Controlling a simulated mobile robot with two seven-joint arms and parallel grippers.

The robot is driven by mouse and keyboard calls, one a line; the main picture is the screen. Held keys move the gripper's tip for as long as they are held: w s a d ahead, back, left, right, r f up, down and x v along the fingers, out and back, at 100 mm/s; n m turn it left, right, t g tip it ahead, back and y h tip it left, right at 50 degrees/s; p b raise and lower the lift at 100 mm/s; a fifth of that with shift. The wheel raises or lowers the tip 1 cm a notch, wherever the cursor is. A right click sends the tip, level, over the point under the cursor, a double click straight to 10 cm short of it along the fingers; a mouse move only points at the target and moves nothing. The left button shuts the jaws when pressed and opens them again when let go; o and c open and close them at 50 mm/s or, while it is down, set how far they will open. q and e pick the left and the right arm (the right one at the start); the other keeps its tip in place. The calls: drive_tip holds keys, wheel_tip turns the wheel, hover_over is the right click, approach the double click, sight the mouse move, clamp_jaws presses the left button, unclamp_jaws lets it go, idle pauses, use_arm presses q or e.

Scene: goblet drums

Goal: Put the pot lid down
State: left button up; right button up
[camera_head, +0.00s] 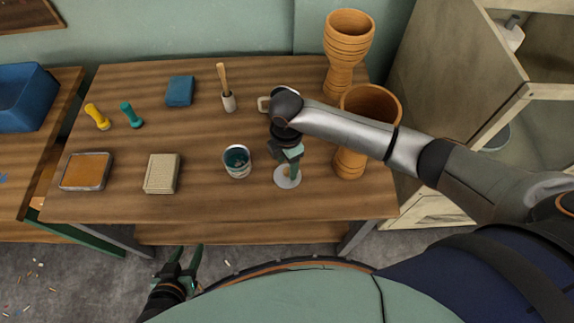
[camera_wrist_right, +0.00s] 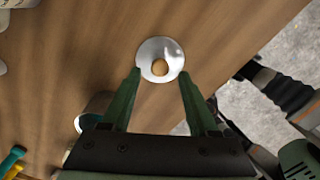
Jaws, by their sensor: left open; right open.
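The pot lid (camera_head: 288,178) is a small pale metal disc with a tan knob. It lies on the wooden table near the front right edge. In the right wrist view the lid (camera_wrist_right: 173,54) lies flat, knob up, just past the fingertips. My right gripper (camera_head: 291,171) is above the lid, with its green fingers apart on either side in the wrist view and nothing between them. A grey pot (camera_head: 237,167) with dark teal contents stands to the left of the lid. My left gripper (camera_head: 178,264) is open and empty, low in front of the table.
Two orange goblet drums (camera_head: 346,50) stand at the table's right end, one partly behind my right arm. A mug (camera_head: 264,104), a brush in a cup (camera_head: 228,99), a blue block (camera_head: 180,91), a beige block (camera_head: 162,174) and a tray (camera_head: 68,182) are also on the table.

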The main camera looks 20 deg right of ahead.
sight(287, 171)
wheel_tip(287, 171, up, 10)
drive_tip(key=p, duration=0.1)
drive_tip(key=shift+f, duration=0.15)
idle(0.5)
drive_tip(key=s+a+f+m+t+y, duration=0.1)
drive_tip(key=a+f+m, duration=0.1)
drive_tip(key=m, duration=0.1)
drive_tip(key=s+a+f+m+t+y+p, duration=0.1)
drive_tip(key=a+f+m+y, duration=0.1)
drive_tip(key=m, duration=0.1)
drive_tip(key=s+a+f+m+t+y+p, duration=0.1)
drive_tip(key=s+a+f+m+t+y, duration=0.1)
drive_tip(key=a+f+m, duration=0.1)
drive_tip(key=s+d+m+t, duration=0.1)
drive_tip(key=m, duration=0.1)
drive_tip(key=s+d+f+m+t+p, duration=0.1)
drive_tip(key=d, duration=0.1)
drive_tip(key=s+d+f+m+t, duration=0.1)
drive_tip(key=m, duration=0.1)
drive_tip(key=shift+s+d+m, duration=0.15)
drive_tip(key=shift+s+m, duration=0.1)
drive_tip(key=shift+m, duration=0.05)
drive_tip(key=s+d+m+h, duration=0.1)
drive_tip(key=s+d, duration=0.1)
drive_tip(key=s+d+m+t+p, duration=0.1)
drive_tip(key=s+d, duration=0.1)
drive_tip(key=d, duration=0.1)
drive_tip(key=s+d+m+t+h, duration=0.1)
drive_tip(key=s+d+m, duration=0.1)
drive_tip(key=shift+d+f+h, duration=0.3)
